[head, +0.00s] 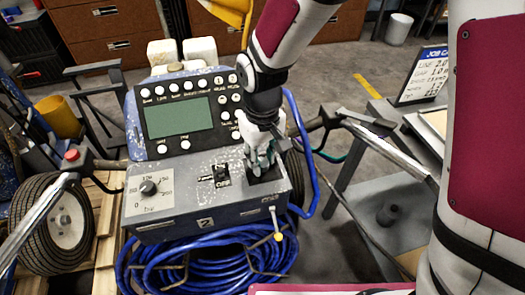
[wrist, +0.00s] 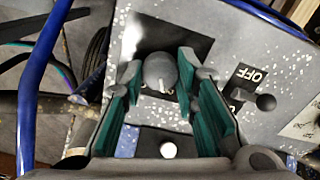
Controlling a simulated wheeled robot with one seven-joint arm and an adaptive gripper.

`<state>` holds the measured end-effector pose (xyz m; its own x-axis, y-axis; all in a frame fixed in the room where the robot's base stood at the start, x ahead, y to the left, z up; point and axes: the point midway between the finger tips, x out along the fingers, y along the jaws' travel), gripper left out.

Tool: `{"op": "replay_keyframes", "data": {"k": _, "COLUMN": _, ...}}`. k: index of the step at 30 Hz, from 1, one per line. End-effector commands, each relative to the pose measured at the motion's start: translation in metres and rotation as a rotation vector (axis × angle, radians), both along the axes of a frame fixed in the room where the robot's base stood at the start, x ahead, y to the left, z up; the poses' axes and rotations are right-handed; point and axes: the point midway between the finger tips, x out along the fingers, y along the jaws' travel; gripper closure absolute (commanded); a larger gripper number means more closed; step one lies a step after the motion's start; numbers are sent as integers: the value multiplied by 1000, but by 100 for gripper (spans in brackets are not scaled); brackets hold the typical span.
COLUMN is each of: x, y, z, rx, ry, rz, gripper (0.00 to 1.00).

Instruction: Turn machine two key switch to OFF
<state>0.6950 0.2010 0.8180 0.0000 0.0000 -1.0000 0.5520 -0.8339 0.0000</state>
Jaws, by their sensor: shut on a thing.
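Machine two (head: 150,230) is a blue-grey line striper with a "2" on its front panel. The key switch (wrist: 160,70) is a rounded dark grey knob with a pale mark, on a black square plate (wrist: 190,42) at the panel's right side. My gripper (head: 260,168) is over that plate and hides the knob in the head view. In the wrist view its green-padded fingers (wrist: 157,82) are on either side of the knob, shut on it. The switch's own position labels cannot be read.
A toggle switch (head: 221,172) with an "OFF" label is just left of my gripper. A dial (head: 149,187) is further left, and a screen panel (head: 180,117) rises behind. A blue hose (head: 312,190) runs close on the right. A coil of blue hose (head: 200,262) hangs below.

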Motion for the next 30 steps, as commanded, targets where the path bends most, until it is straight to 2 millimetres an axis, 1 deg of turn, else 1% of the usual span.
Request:
{"op": "replay_keyframes", "data": {"k": 9, "x": 0, "y": 1, "z": 0, "rx": 2, "ry": -1, "rz": 93, "gripper": 100}}
{"op": "replay_keyframes", "data": {"k": 23, "x": 0, "y": 1, "z": 0, "rx": 1, "ry": -1, "rz": 106, "gripper": 100}}
{"op": "replay_keyframes", "data": {"k": 24, "x": 0, "y": 1, "z": 0, "rx": 1, "ry": -1, "rz": 106, "gripper": 66}}
{"op": "replay_keyframes", "data": {"k": 26, "x": 0, "y": 1, "z": 0, "rx": 1, "ry": -1, "rz": 106, "gripper": 52}}
{"op": "replay_keyframes", "data": {"k": 30, "x": 0, "y": 1, "z": 0, "rx": 1, "ry": -1, "rz": 104, "gripper": 52}}
